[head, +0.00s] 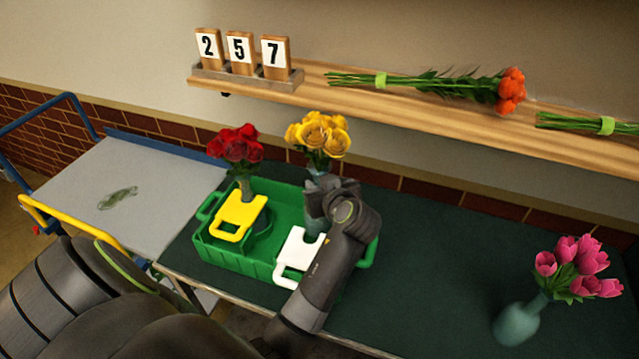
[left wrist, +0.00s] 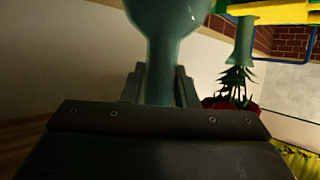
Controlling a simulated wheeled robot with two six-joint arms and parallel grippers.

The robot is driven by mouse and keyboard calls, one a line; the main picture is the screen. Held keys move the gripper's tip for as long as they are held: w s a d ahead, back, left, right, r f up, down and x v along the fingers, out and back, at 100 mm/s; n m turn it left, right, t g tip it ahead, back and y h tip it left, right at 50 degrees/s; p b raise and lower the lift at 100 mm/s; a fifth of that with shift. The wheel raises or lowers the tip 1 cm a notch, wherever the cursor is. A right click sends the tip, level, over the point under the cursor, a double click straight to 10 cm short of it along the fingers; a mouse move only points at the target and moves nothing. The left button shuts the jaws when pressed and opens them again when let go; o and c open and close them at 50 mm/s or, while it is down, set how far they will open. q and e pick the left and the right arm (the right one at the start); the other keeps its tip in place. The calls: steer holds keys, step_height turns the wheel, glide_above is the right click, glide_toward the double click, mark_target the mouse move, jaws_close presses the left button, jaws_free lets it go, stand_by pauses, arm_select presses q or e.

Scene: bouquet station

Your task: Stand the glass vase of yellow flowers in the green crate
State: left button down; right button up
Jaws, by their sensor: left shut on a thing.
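The glass vase of yellow flowers (head: 319,137) is upright at the right part of the green crate (head: 282,194). My left gripper (head: 318,201) is shut on the vase's narrow neck, below the blooms. The left wrist view shows the teal glass (left wrist: 163,60) between the fingers, with its round body toward the top of the picture. The vase's lower part is largely hidden behind my gripper and a white plate, so I cannot tell whether its base touches the crate floor. My right gripper is not in view.
A vase of red roses (head: 236,147) stands in the crate's left part, behind a yellow plate (head: 240,215). The white plate (head: 299,251) is at the crate's front right. A vase of pink tulips (head: 520,320) stands far right. Dark green tabletop (head: 440,260) between is clear.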

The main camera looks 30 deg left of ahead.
arm_select(q)
steer(key=shift+f+b, duration=1.1)
steer(key=shift+f, duration=0.3)
steer(key=shift+f+b, duration=1.85)
steer(key=shift+f, duration=0.6)
steer(key=c, duration=1.1)
jaws_free()
steer(key=shift+o, duration=0.2)
steer(key=shift+f, duration=0.15)
